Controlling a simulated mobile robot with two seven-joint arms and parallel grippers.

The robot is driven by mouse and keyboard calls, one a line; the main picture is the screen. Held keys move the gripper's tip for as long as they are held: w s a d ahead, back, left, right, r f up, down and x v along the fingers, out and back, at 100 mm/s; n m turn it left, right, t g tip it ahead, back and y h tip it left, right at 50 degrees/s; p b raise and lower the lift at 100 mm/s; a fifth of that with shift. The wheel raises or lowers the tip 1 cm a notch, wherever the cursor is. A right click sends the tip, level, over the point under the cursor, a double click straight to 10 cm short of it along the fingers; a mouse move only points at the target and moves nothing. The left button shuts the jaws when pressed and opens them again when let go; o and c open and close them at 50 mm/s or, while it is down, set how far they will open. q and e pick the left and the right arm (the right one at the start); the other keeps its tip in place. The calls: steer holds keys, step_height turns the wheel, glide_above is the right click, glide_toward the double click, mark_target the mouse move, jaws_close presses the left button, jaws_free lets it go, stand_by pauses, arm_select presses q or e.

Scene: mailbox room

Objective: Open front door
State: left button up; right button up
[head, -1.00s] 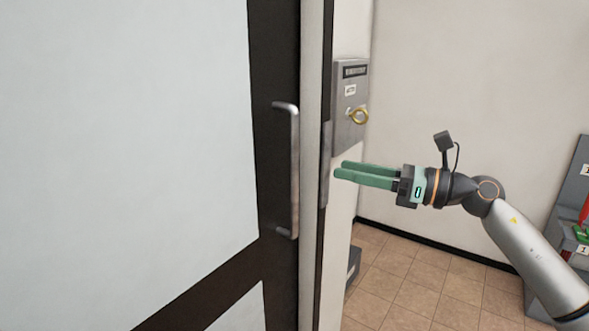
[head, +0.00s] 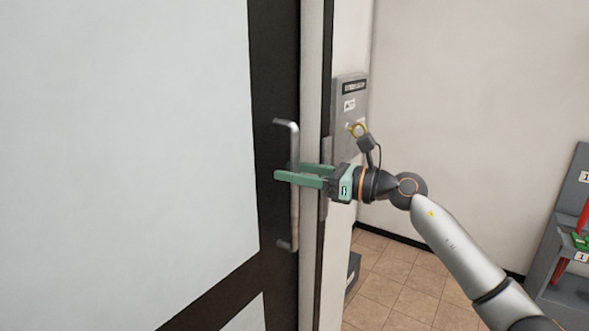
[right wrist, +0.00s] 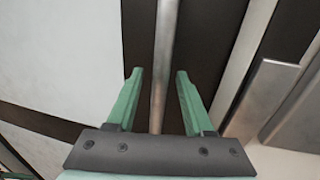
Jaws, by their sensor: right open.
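The front door (head: 120,130) fills the left of the head view, with a pale panel and a dark frame (head: 275,60). Its metal bar handle (head: 295,215) stands upright on the dark frame. My right gripper (head: 287,172) is at the middle of the handle, with its green fingers pointing left. In the right wrist view the handle (right wrist: 165,55) runs between the two open fingers (right wrist: 158,75), apart from both. The door looks shut in its frame. My left gripper is not in view.
A grey stand (head: 570,230) with red and green items is at the far right. Tiled floor (head: 400,285) between them is clear.

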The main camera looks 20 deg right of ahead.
jaws_close()
stand_by(0.5)
stand_by(1.0)
